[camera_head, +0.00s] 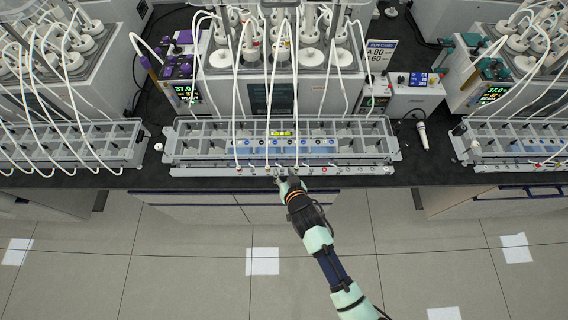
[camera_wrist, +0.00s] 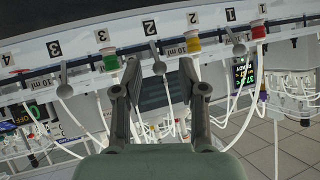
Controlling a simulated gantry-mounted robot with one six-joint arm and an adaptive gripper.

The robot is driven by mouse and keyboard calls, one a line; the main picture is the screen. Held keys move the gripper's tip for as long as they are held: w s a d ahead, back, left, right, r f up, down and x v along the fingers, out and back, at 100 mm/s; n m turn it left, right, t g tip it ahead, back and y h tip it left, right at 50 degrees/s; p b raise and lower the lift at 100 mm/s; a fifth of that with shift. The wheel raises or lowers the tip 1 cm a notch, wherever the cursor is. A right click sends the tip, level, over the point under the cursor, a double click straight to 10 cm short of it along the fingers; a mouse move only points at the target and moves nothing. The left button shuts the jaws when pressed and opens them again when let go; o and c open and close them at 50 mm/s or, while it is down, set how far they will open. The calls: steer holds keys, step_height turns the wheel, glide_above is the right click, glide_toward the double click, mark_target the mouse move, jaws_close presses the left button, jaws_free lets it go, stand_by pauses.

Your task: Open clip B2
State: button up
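In the wrist view the picture is upside down. A white rail (camera_wrist: 120,35) carries labels 1 to 4, coloured fittings and grey clips. One grey clip (camera_wrist: 158,67) by a label 2 lies between the two fingers of my gripper (camera_wrist: 159,80). The fingers are apart, one on each side of it; I cannot tell whether they touch it. No letter B is readable, so I cannot confirm it is clip B2. In the head view my gripper (camera_head: 289,182) is at the front rail (camera_head: 350,170) of the middle unit, and its clips are too small to tell open from shut.
Other grey clips stand to the left (camera_wrist: 64,76) and right (camera_wrist: 238,48), beside red, green and yellow fittings. White tubes hang close around the fingers. In the head view a water bath (camera_head: 385,140) lies behind the rail, and the floor in front is clear.

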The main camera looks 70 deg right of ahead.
steer(key=v, duration=1.2)
stand_by(0.3)
steer(key=w+a+r+n+t+y, duration=0.2)
steer(key=w+a+r+n+t, duration=0.15)
steer(key=w+a+r, duration=0.4)
steer(key=w+a+r+n+t+y, duration=0.1)
steer(key=w+a+r+n+y, duration=0.3)
steer(key=a+r, duration=0.4)
steer(key=w+a+r+n+t+y, duration=0.1)
steer(key=w+a+r+n+y, duration=0.2)
steer(key=w+a+r+n, duration=0.5)
steer(key=s+a+r+m+p, duration=0.1)
steer(key=a+r+m+p, duration=0.1)
steer(key=r+p, duration=1.2)
steer(key=shift+s+a+m+p, duration=0.35)
steer(key=shift+a+p, duration=0.25)
steer(key=shift+p, duration=0.1)
